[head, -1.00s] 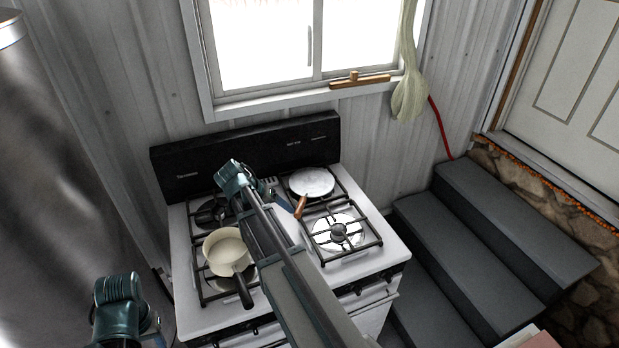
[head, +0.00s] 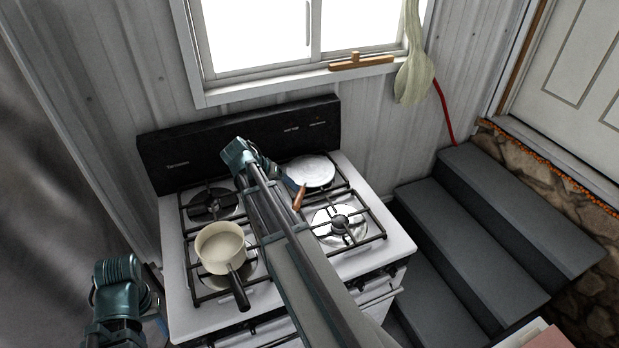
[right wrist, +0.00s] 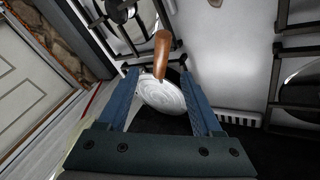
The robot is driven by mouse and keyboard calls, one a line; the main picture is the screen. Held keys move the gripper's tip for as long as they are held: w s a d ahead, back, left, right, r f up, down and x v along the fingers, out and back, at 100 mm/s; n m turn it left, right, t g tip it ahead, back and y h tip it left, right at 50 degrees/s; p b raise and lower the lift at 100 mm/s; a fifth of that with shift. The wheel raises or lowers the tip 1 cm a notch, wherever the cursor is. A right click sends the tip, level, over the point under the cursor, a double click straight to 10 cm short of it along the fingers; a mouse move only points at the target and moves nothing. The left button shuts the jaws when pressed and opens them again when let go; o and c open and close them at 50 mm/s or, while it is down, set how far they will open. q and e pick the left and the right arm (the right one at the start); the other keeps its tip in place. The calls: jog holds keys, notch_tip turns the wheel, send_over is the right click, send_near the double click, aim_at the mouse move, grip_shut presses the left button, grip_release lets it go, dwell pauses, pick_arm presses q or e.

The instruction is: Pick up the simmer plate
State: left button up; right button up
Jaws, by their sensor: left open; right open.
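The simmer plate is a round, pale metal disc (head: 313,170) with a brown wooden handle (head: 299,198). It lies on the back right burner grate, its handle toward the front left. My right gripper (head: 284,183) is beside it, mostly hidden behind my own arm. In the right wrist view the open jaws (right wrist: 159,72) show on either side of the disc (right wrist: 163,97), and the handle (right wrist: 162,52) extends past the fingertips between them. Whether they touch it cannot be told. My left gripper (head: 160,317) is open at the lower left, away from the plate, only partly visible.
A cream saucepan (head: 220,246) with a black handle stands on the front left burner. The front right burner (head: 339,222) is empty. The stove's black backguard (head: 240,142) stands behind the burners. Grey steps (head: 480,235) are at the right.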

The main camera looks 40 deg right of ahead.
aim_at(298, 194)
jog(key=b+x, duration=0.3)
jog(key=x, duration=0.2)
jog(key=shift+a+f, duration=0.1)
jog(key=shift+a, duration=0.1)
jog(key=shift+d+f, duration=0.15)
jog(key=shift+d, duration=0.05)
jog(key=d+f+b, duration=0.1)
jog(key=f+b, duration=0.1)
jog(key=d+f+b, duration=0.2)
jog(key=shift+w+d, duration=0.3)
jog(key=shift+w, duration=0.1)
jog(key=shift+r, duration=0.15)
grip_shut()
